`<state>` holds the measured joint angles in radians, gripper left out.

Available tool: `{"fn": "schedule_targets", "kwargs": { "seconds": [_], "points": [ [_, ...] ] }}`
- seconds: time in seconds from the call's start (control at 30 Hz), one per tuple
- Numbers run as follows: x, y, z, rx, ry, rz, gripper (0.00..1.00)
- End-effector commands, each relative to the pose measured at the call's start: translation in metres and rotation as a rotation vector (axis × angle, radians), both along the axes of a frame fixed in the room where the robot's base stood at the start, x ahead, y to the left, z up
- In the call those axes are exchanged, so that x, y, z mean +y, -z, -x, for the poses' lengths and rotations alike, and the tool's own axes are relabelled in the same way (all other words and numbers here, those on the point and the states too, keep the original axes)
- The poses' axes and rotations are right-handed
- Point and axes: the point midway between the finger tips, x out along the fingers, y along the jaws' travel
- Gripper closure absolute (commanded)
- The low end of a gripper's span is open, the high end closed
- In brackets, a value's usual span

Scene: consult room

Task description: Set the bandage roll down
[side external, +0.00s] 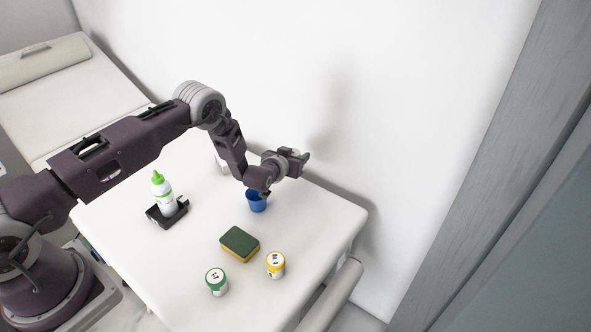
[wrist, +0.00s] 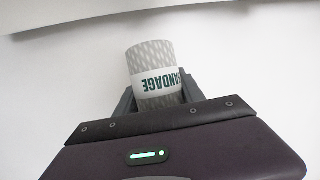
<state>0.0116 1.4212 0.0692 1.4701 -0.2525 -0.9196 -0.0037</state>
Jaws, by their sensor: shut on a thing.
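The bandage roll (wrist: 150,62) is a pale grey patterned cylinder with a white band lettered "BANDAGE" in green. In the wrist view it stands out beyond the jaws, its lower part between the two fingers. My gripper (wrist: 157,95) is shut on it. In the side view my gripper (side external: 302,157) is above the far side of the white table (side external: 310,235), pointing right towards the wall. There the roll is mostly hidden by the gripper, with only a small pale patch showing.
A blue cup (side external: 256,204) stands just below my wrist. The table's right part is clear.

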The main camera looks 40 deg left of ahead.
Motion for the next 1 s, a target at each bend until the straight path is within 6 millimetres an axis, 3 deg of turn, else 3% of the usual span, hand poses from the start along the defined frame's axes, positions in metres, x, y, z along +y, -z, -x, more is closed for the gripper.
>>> {"fn": "schedule_targets", "kwargs": {
  "seconds": [0.1, 0.3, 0.37, 0.47, 0.67, 0.77, 0.87, 1.0],
  "points": [
    [0.0, -0.017, 0.0, 0.0, 0.0, 0.0, 0.93],
    [0.003, -0.022, 0.0, 0.001, -0.003, -0.001, 0.93],
    [0.012, -0.022, 0.001, 0.0, -0.013, -0.001, 0.93],
    [0.043, -0.022, 0.003, -0.003, -0.049, -0.004, 0.93],
    [0.141, -0.024, 0.021, -0.011, -0.16, -0.005, 0.93],
    [0.201, -0.025, 0.04, -0.014, -0.23, -0.007, 0.93],
    [0.265, -0.025, 0.069, -0.015, -0.308, -0.009, 0.93],
    [0.35, -0.025, 0.122, -0.012, -0.42, -0.009, 0.93]
  ]
}}
